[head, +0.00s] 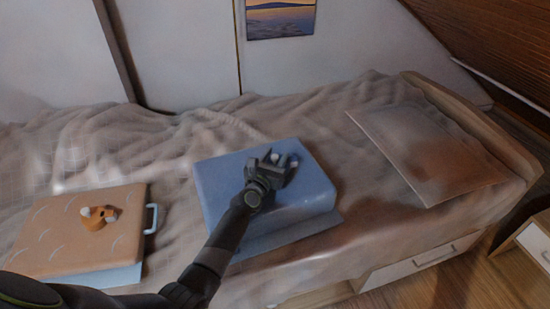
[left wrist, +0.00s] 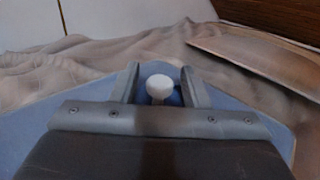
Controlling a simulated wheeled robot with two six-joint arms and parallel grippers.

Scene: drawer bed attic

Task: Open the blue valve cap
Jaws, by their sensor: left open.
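A blue block-like object (head: 318,191) with rounded edges lies on the bed. A round white knob (left wrist: 159,86) on a blue base stands up from it, and I take this to be the valve cap; no separate blue cap can be made out. My left gripper (head: 274,158) reaches over the top of the blue object and hides part of it. In the left wrist view the open left gripper (left wrist: 161,88) has one finger on each side of the knob. I cannot tell whether the fingers touch it. My right gripper is not in view.
An orange block-like object (head: 62,240) with an orange-and-white valve (head: 98,217) and a pale handle (head: 151,218) lies at left. A pillow (head: 427,150) is at right. The bed (head: 375,232) has a rumpled cover and a drawer (head: 420,260) below.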

